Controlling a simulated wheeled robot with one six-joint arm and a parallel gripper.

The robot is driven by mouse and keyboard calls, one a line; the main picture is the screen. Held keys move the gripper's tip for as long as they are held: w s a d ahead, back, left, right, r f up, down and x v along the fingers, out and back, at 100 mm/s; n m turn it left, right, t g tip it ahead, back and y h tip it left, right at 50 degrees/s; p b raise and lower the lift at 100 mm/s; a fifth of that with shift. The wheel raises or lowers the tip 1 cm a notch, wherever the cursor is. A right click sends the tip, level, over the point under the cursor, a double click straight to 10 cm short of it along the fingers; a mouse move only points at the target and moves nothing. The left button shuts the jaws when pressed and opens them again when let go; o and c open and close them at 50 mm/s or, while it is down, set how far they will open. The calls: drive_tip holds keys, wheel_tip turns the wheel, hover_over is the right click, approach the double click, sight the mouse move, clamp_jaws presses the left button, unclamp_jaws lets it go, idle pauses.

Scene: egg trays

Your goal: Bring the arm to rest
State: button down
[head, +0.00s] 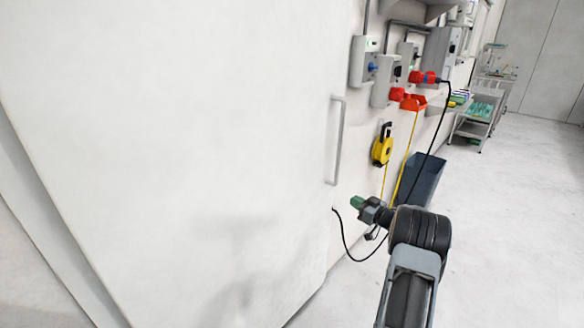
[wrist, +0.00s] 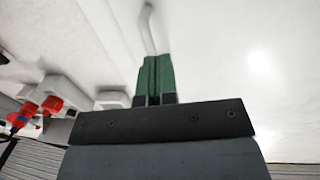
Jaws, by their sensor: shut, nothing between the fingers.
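My gripper (head: 357,202) has green fingertips and is at the end of my dark arm, right of the centre in the head view. In the wrist view my gripper (wrist: 155,76) shows its two green fingers side by side, shut with nothing between them. It is in front of the large white door panel (head: 170,130), to the right of and below the door's grey handle (head: 338,140). I cannot tell how far the fingertips are from the panel. No egg tray can be made out near my gripper.
Wall sockets with red plugs (head: 431,78), a yellow hanging tool (head: 382,146) and a black cable (head: 430,150) are along the wall. A dark bin (head: 424,178) stands beyond my arm. Shelves with green items (head: 480,110) stand farther back. The floor (head: 510,220) at right is clear.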

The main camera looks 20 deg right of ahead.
drive_tip(key=s+d+f+m+g+h, duration=0.3)
drive_tip(key=d+f+m+g+h, duration=0.3)
drive_tip(key=h, duration=0.4)
drive_tip(key=s+a+r+g+y+p, duration=0.1)
drive_tip(key=s+a+r+g+p, duration=0.1)
drive_tip(key=s+a+r, duration=0.5)
drive_tip(key=s+a+r+n+g+y+p, duration=0.1)
drive_tip(key=s+a+r+p, duration=0.3)
drive_tip(key=a, duration=1.4)
drive_tip(key=s+a+r+n+g+y+p, duration=0.1)
drive_tip(key=s+a+r+g+p, duration=0.3)
drive_tip(key=s+a+r, duration=0.7)
drive_tip(key=s+a, duration=0.1)
drive_tip(key=s, duration=0.3)
drive_tip(key=shift+s+a+r+y, duration=0.25)
drive_tip(key=shift+s+y, duration=0.05)
